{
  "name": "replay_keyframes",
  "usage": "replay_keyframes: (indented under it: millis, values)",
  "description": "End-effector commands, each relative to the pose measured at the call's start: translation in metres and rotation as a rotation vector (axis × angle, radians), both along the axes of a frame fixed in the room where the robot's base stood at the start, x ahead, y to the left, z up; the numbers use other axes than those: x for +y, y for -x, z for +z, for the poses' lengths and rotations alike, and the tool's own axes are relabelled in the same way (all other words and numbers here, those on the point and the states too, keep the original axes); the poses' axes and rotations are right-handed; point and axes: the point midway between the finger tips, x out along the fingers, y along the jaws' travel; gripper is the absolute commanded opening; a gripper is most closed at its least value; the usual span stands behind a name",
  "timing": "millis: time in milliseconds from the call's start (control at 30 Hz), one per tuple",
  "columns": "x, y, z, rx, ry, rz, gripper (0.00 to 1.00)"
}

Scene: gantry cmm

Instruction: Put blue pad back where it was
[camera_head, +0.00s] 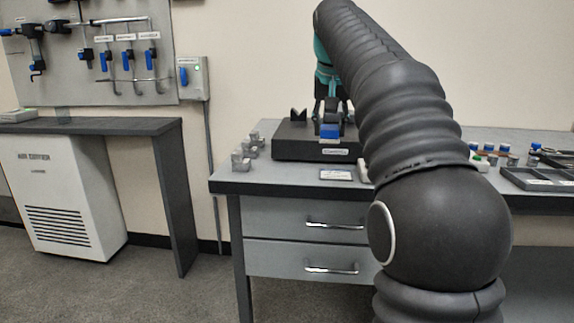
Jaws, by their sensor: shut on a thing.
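The blue pad (329,131) is a small blue block near the top front of a black fixture block (290,152) on the grey bench. My gripper (331,123) reaches down from above and is shut on the blue pad. Its fingers are small and dark in this view, and my arm covers what lies to the right. I cannot tell whether the pad touches the black block or is just above it.
Metal blocks (241,161) stand at the bench's left end. A small label card (336,175) lies in front of the fixture. A black V-shaped piece (298,115) stands on it. At right are small parts and a dark tray (535,180).

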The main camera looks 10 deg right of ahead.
Motion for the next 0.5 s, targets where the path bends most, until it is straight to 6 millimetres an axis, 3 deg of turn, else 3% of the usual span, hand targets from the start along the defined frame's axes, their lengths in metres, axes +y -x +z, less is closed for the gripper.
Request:
replay_keyframes:
  millis: [500]
  values:
    - [0.064, -0.071, -0.058, 0.003, 0.001, 0.005, 0.14]
